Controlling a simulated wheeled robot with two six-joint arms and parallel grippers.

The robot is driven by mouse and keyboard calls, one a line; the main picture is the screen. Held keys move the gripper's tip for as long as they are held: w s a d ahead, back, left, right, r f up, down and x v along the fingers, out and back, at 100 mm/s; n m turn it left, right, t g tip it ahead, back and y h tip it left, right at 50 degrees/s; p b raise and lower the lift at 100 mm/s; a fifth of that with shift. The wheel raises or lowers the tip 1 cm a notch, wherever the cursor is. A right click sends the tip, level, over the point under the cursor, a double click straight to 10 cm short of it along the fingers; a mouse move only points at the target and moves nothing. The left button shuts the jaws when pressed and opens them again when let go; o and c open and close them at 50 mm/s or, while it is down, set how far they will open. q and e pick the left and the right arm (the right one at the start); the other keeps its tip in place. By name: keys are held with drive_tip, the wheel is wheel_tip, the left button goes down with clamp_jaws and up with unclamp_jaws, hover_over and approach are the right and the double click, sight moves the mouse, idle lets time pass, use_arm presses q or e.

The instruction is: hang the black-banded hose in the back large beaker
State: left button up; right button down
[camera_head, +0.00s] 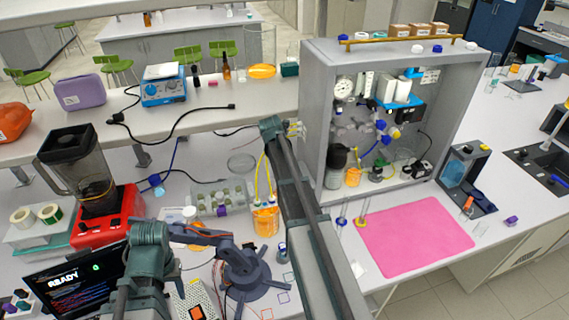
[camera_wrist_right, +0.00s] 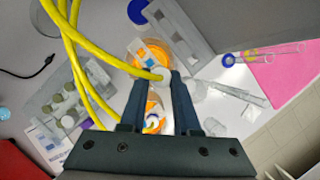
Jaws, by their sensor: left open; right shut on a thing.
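Yellow hoses (camera_wrist_right: 75,50) loop down the left of the wrist view; in the head view they rise (camera_head: 261,172) over an orange-filled beaker (camera_head: 265,222). My right gripper (camera_wrist_right: 157,78) is shut on a yellow hose near its pale end. I cannot make out a black band. In the wrist view, a large beaker with orange liquid (camera_wrist_right: 143,50) lies beyond the fingertips, and more orange glassware (camera_wrist_right: 155,108) shows between the fingers. The held hose is above the beaker; whether it reaches inside is unclear. My left gripper (camera_head: 195,240) is open at the lower left, partly merging with a dark desktop arm.
The grey rig cabinet (camera_head: 313,120) stands right of the hoses, the pink mat (camera_head: 418,237) in front of it. A rack of bottles (camera_head: 222,198) is left of the beaker. The red blender (camera_head: 105,215) and a laptop (camera_head: 75,285) crowd the left. The dark desktop arm's base (camera_head: 255,280) stands below the beaker.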

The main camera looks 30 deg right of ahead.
drive_tip(key=shift+f, duration=0.15)
wheel_tip(320, 180, down, 9)
drive_tip(key=b, duration=0.9)
idle(0.8)
drive_tip(key=shift+f, duration=0.1)
idle(0.7)
drive_tip(key=c, duration=0.6)
unclamp_jaws()
drive_tip(key=shift+o, duration=0.2)
drive_tip(key=p+v, duration=1.2)
drive_tip(key=v, duration=0.2)
drive_tip(key=shift+s+f, duration=0.15)
